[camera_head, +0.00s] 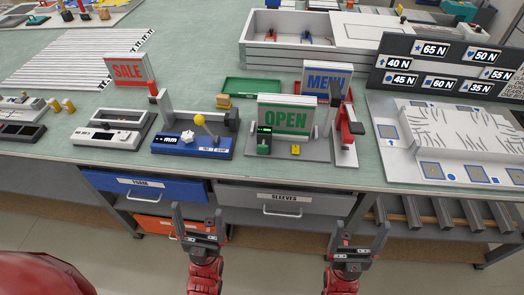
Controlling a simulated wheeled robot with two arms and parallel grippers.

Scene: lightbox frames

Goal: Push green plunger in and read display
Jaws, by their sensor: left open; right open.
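A small dark green plunger-like part (263,149) stands at the front of a grey device base (300,177) near the table's front edge. Just above it is a small black display (264,129) with green marks, too small to read. My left gripper (199,214) is open and empty, in front of the table edge and lower left of the device. My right gripper (360,231) is open and empty, lower right of the device. Neither touches anything.
A blue device (220,151) with a yellow ball stands left of the sign. A red-handled device (349,130) stands close on the right. A SALE sign (126,69), MENU sign (325,77) and force-label board (440,67) stand around. Drawers (285,200) lie under the table edge.

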